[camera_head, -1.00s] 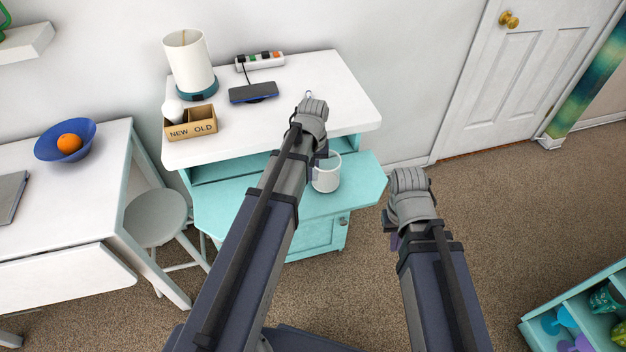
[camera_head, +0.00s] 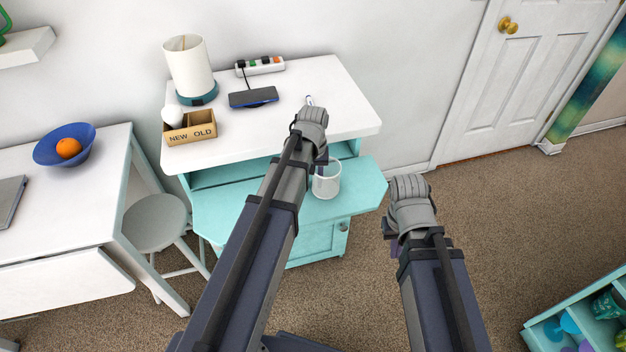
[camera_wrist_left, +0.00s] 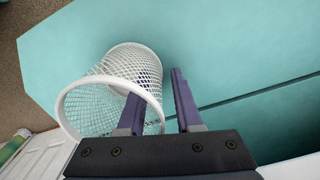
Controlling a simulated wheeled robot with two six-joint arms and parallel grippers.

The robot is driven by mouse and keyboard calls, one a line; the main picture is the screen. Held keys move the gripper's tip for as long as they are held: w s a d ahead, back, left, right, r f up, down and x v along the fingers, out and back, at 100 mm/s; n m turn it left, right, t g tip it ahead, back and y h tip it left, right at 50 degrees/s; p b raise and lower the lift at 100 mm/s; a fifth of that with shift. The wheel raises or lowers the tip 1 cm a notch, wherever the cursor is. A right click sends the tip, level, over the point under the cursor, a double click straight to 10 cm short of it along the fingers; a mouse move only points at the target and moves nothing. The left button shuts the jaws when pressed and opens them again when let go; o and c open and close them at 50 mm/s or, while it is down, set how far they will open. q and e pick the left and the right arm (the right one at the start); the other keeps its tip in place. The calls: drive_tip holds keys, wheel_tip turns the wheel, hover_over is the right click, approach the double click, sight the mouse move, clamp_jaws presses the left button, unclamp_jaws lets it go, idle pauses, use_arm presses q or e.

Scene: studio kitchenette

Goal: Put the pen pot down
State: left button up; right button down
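The pen pot (camera_head: 327,182) is a white mesh cup on the teal lower surface (camera_head: 358,185) of the desk, and seems to stand on it. In the left wrist view the pot (camera_wrist_left: 98,108) is seen through its open mouth and looks empty. My left gripper (camera_wrist_left: 156,92) has its fingers apart, one over the pot's mouth and one outside it, with the wall between and a gap showing. In the head view the left gripper (camera_head: 320,165) is partly hidden by its own wrist. My right gripper (camera_head: 393,246) hangs over the floor, its fingers mostly hidden.
The white desk top (camera_head: 345,90) above holds a lamp (camera_head: 190,68), a "NEW OLD" box (camera_head: 191,133), a dark device (camera_head: 253,97), a power strip (camera_head: 260,66) and a pen (camera_head: 309,100). A stool (camera_head: 153,222) stands left. The teal surface right of the pot is clear.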

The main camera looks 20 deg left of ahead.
use_arm(q)
drive_tip(key=shift+r, duration=0.1)
wheel_tip(320, 180, up, 12)
drive_tip(key=p, duration=1.2)
drive_tip(key=shift+r, duration=0.1)
drive_tip(key=s+d+m+y, duration=0.1)
drive_tip(key=s+d+m, duration=0.6)
drive_tip(key=s+d, duration=0.7)
drive_tip(key=shift+s, duration=0.6)
